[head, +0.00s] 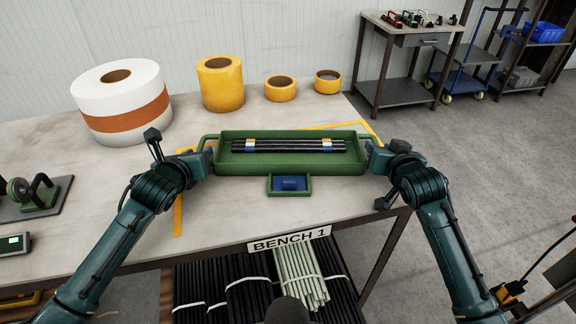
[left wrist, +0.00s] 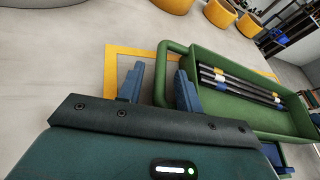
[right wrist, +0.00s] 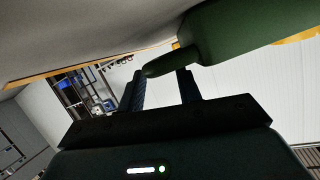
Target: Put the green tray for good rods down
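The green tray (head: 240,168) is level over the bench inside a yellow outline and holds several dark rods (head: 290,146) with yellow, white and blue bands. I cannot tell for sure whether its base touches the bench. My left gripper (head: 207,156) is at its left handle. In the left wrist view, the left fingers (left wrist: 160,88) stand apart on either side of the handle (left wrist: 161,72), with gaps showing. My right gripper (head: 369,157) is at the right end. In the right wrist view, its fingers (right wrist: 162,88) are apart with the handle (right wrist: 163,62) by their tips.
A small green box (head: 290,193) with a blue inside sits before the tray. A white roll (head: 122,103) and yellow rolls (head: 220,84) stand at the back. A dark fixture (head: 38,190) is at left. The yellow outline (head: 178,215) marks the bench, clear at front left.

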